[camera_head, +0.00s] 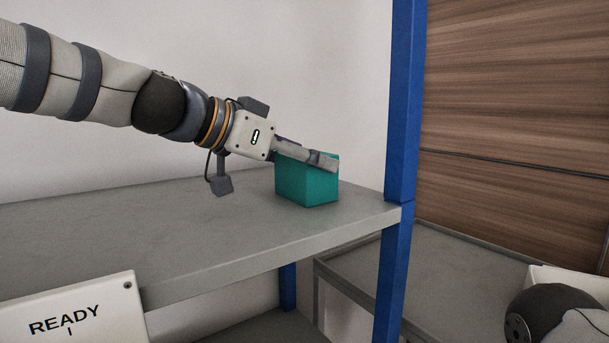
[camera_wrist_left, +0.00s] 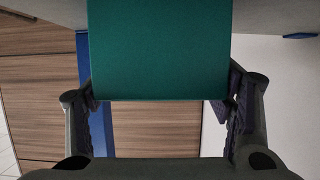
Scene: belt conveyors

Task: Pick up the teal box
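The teal box (camera_head: 307,186) is upright at the right end of the grey shelf (camera_head: 190,225), and its underside appears to be at the shelf surface. My left gripper (camera_head: 327,160) reaches it from the left, with its fingers along the upper part of the box. In the left wrist view, the teal box (camera_wrist_left: 160,50) fills the space between the two fingers (camera_wrist_left: 163,98). A finger lies against each side, with no clear gap, so the gripper looks shut on it. The box hides part of the fingertips. My right gripper is out of view.
A blue post (camera_head: 404,100) stands just right of the box at the shelf corner. A wood-panelled wall (camera_head: 515,120) and a lower grey surface (camera_head: 450,270) lie beyond it. The shelf left of the box is clear. A white READY panel (camera_head: 70,310) is at lower left.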

